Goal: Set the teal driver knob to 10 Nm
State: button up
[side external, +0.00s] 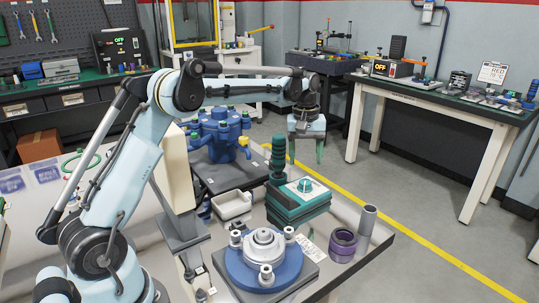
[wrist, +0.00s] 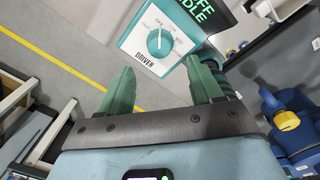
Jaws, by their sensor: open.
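The teal driver knob (wrist: 160,43) sits on a white dial plate marked "DRIVER" in the wrist view. Its pointer line runs roughly up and down in the picture. The small marks around it are too small to read surely. In the side view the knob (side external: 305,185) is on top of the teal driver box (side external: 298,206). My gripper (wrist: 160,68) is open, with its two green fingers apart, empty, and short of the knob. In the side view my gripper (side external: 306,152) hangs above and behind the driver box, clear of it.
A dark display (wrist: 205,15) with green letters, partly cut off, adjoins the dial. A dark green ribbed handle (side external: 278,158) stands beside the box. A blue flange fixture (side external: 264,262), a blue valve body (side external: 220,135), a white tray (side external: 233,205) and a grey cylinder (side external: 367,220) stand nearby.

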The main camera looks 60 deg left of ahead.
aim_at(305, 181)
notch_tip(305, 181, down, 8)
jog(key=shift+w+d+r, duration=0.1)
jog(key=shift+r, duration=0.1)
jog(key=c, duration=1.1)
jog(key=shift+o, duration=0.2)
jog(key=m, duration=0.3)
jog(key=shift+m, duration=0.3)
jog(key=shift+w+m, duration=0.1)
jog(key=shift+m, duration=1.9)
